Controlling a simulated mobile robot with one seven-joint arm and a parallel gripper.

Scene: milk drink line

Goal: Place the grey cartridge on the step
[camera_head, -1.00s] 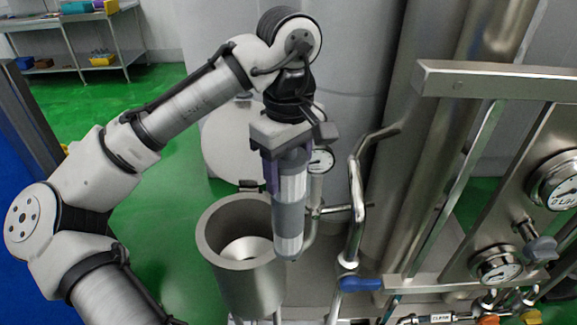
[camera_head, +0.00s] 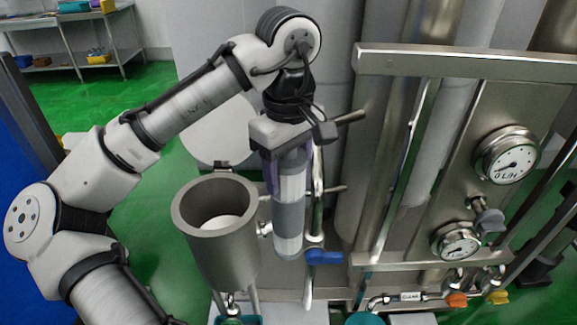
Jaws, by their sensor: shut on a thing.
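The grey cartridge (camera_head: 288,215) is a long cylinder with lighter and darker grey bands. It hangs upright from my gripper (camera_head: 291,158), which is shut on its upper end. In the picture it is just right of the open steel housing and in front of the pipes. A pale flat surface (camera_head: 275,315) shows low at the bottom edge, below the cartridge; I cannot tell if it is the step.
The open steel housing (camera_head: 183,215) stands left of the cartridge, its round lid (camera_head: 212,130) swung up behind. A blue-handled valve (camera_head: 325,257) is close at right. A steel frame with gauges (camera_head: 507,155) fills the right. Green floor (camera_head: 135,225) is clear at left.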

